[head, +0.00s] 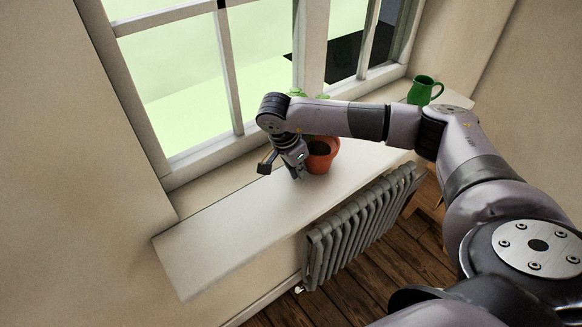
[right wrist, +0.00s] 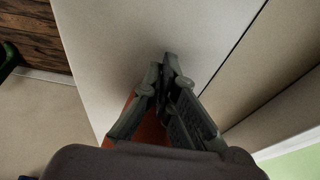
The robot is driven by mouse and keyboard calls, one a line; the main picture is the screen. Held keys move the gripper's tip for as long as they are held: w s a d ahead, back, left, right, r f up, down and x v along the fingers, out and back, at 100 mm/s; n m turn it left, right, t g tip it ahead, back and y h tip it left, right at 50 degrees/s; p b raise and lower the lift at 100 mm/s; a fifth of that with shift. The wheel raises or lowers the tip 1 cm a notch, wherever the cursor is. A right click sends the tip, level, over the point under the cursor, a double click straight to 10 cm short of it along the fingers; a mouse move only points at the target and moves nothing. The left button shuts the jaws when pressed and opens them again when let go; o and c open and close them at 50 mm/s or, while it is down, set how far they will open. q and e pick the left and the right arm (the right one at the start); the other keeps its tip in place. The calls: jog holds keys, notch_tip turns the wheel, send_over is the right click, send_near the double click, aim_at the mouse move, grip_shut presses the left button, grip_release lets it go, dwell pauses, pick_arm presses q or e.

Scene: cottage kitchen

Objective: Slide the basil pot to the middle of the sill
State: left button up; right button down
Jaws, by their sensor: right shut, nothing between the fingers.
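The basil pot (head: 322,155) is an orange-brown pot standing upright on the white window sill (head: 220,232). My right arm crosses in front of its plant, and only a few green leaves show above the arm. My right gripper (head: 297,175) points down just left of the pot, near the sill, with its fingers shut and empty. I cannot tell whether it touches the pot. In the right wrist view, the closed fingertips (right wrist: 170,62) are over the pale sill, and a strip of the orange pot (right wrist: 152,130) shows behind them. My left gripper is out of view.
A green jug (head: 424,90) stands at the far right end of the sill. The window (head: 180,85) runs behind the sill. A grey radiator (head: 360,225) is below its front edge, above a wooden floor. The sill left of my gripper is clear.

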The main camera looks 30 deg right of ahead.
aim_at(332, 144)
dwell(0.3)
jog(key=shift+w+d+f+b, duration=0.1)
jog(key=shift+d+b, duration=0.15)
jog(key=shift+b, duration=0.05)
jog(key=d+b, duration=0.1)
jog(key=d, duration=0.1)
jog(key=d+b, duration=0.1)
jog(key=d, duration=0.1)
jog(key=d+b, duration=0.1)
jog(key=d, duration=0.1)
jog(key=shift+w+d+f+b, duration=0.1)
jog(key=shift+w+f+b, duration=0.1)
jog(key=shift+f+b, duration=0.1)
jog(key=d, duration=0.2)
jog(key=d+b, duration=0.1)
jog(key=d, duration=0.2)
jog(key=shift+w+d+r, duration=0.25)
jog(key=shift+d+r, duration=0.1)
jog(key=shift+r, duration=0.1)
